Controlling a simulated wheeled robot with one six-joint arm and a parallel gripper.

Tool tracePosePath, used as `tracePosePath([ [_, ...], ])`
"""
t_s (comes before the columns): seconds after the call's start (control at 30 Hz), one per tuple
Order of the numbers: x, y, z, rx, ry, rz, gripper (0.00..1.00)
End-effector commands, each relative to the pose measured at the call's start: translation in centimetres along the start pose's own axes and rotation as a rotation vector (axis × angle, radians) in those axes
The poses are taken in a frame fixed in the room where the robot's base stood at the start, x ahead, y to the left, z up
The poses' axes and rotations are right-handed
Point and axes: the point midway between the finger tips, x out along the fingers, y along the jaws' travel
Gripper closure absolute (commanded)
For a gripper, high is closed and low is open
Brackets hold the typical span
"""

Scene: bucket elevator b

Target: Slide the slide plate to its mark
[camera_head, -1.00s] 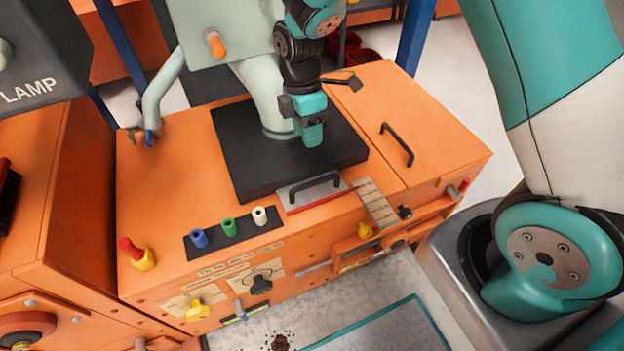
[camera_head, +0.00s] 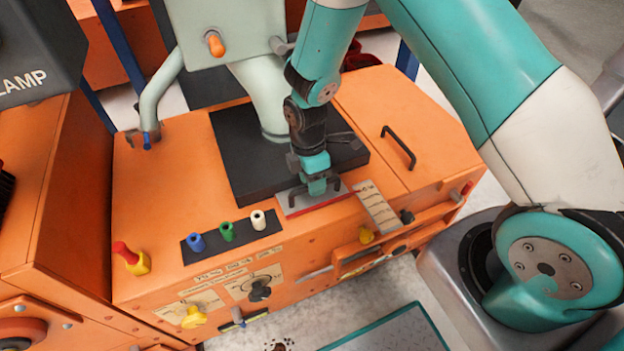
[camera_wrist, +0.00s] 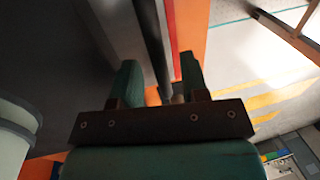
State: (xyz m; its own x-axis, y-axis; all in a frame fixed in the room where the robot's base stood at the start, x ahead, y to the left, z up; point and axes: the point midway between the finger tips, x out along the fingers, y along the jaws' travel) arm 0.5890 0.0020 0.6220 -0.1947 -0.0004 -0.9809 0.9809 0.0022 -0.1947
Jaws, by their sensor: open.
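The slide plate (camera_head: 297,209) is a thin grey plate with a red front edge and a black bar handle. It sticks out from under the black block (camera_head: 235,165) on top of the orange machine. My gripper (camera_head: 318,189) points down over the plate at the handle and hides its middle. In the wrist view my open gripper (camera_wrist: 160,82) has one finger on each side of the dark handle bar (camera_wrist: 150,40); I cannot tell whether they touch it. A pale strip with marks (camera_head: 377,209) lies just right of the plate.
Blue, green and white knobs (camera_head: 227,231) stand left of the plate. A second black handle (camera_head: 398,147) is on the lid at right. A pale green chute (camera_head: 258,95) rises behind the block. A yellow knob (camera_head: 366,234) sits on the front face.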

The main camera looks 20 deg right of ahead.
Motion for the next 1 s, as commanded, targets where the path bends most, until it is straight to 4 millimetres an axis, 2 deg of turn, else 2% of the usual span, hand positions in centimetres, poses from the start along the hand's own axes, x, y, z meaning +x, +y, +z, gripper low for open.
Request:
tracePosePath([
  [0.03,0.0,0.0,0.0,0.000,0.000,0.000,0.63],
  [0.2,0.0,0.0,0.0,0.000,0.000,0.000,1.00],
  [0.4,-0.1,-0.2,0.0,0.000,0.000,-0.001,1.00],
  [0.6,0.3,-2.5,0.0,-0.002,-0.001,-0.005,1.00],
  [0.83,0.5,-2.5,0.0,-0.001,0.000,-0.002,1.00],
  [0.87,0.5,-2.5,0.0,-0.001,0.000,-0.001,0.82],
  [0.9,0.5,-2.5,0.0,-0.001,0.000,-0.001,0.73],
  [0.97,0.5,-2.5,0.0,-0.001,0.000,-0.001,0.59],
  [1.0,0.5,-2.5,0.0,-0.001,0.000,-0.001,0.59],
])
